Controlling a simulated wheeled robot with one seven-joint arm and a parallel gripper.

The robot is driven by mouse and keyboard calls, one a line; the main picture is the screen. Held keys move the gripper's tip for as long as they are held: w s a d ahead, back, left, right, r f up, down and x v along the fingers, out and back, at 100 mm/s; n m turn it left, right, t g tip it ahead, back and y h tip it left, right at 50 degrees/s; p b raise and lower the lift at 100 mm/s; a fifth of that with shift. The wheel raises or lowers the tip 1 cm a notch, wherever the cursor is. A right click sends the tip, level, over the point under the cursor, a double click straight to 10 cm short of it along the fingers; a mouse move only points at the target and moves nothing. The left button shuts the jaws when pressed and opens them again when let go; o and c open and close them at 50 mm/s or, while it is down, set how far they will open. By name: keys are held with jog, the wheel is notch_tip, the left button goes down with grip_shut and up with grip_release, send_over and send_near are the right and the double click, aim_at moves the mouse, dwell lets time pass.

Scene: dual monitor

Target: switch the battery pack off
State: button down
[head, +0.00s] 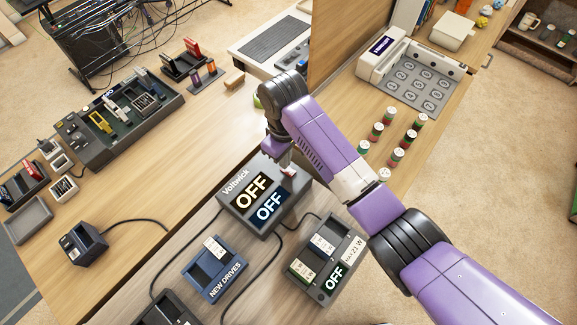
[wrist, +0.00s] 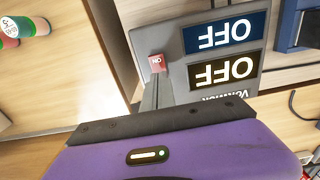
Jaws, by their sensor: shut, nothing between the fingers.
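A dark grey box marked "Voltwick" (head: 233,205), which I take for the battery pack, has two displays that both read OFF. It also shows upside down in the wrist view (wrist: 185,85). A small red switch (wrist: 157,63) sits near one edge of its top face, with lettering that reads ON when turned upright. My gripper (head: 287,168) is shut and empty, just over the switch end of the box. In the wrist view its thin grey fingers (wrist: 150,95) point at the switch. I cannot tell whether they touch it.
A second grey unit (head: 318,292) with an OFF display and a blue "NEW DRIVES" dock (head: 205,280) stand nearby, with black cables between. Several small cylinders (head: 390,143) stand right of my arm. A wooden divider (head: 345,40) rises behind.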

jog(key=shift+r+p, duration=2.5)
jog(key=shift+r, duration=0.2)
